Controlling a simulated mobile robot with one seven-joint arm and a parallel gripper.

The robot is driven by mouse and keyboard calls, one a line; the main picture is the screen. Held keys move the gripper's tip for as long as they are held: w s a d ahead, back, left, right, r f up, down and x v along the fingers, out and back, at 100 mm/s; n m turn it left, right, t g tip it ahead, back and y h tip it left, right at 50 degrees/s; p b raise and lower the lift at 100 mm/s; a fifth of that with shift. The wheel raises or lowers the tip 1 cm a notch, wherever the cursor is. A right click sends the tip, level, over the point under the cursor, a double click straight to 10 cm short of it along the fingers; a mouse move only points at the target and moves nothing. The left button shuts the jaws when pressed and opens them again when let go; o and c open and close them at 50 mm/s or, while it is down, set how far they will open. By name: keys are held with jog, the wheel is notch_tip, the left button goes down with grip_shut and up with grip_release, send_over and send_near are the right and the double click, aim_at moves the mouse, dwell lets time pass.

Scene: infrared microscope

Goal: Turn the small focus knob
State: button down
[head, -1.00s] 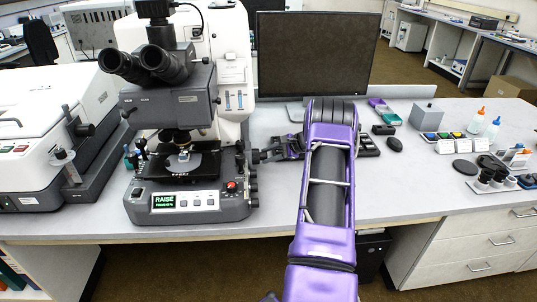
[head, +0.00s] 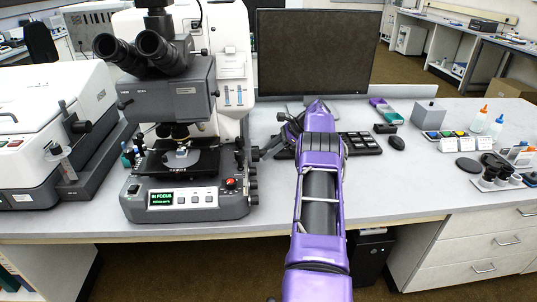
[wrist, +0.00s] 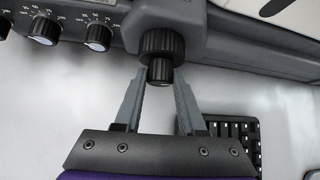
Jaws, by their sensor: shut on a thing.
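The microscope (head: 185,200) stands on the bench at the left in the head view. Its display (head: 167,198) reads IN FOCUS in green. In the wrist view the small focus knob (wrist: 160,73) is a dark ribbed cylinder in front of the larger coarse knob (wrist: 160,42). My gripper (wrist: 160,80) has one finger on each side of the small knob and is shut on it. In the head view my gripper (head: 262,153) reaches the microscope's right side from the right; the small knob is hard to make out there.
Dials (wrist: 98,37) sit on the microscope base beside the knob. A white instrument (head: 45,135) stands at the left. The front bench strip is clear.

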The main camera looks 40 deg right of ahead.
dwell(0.7)
jog(key=c, duration=0.5)
grip_release()
jog(key=shift+r, duration=0.1)
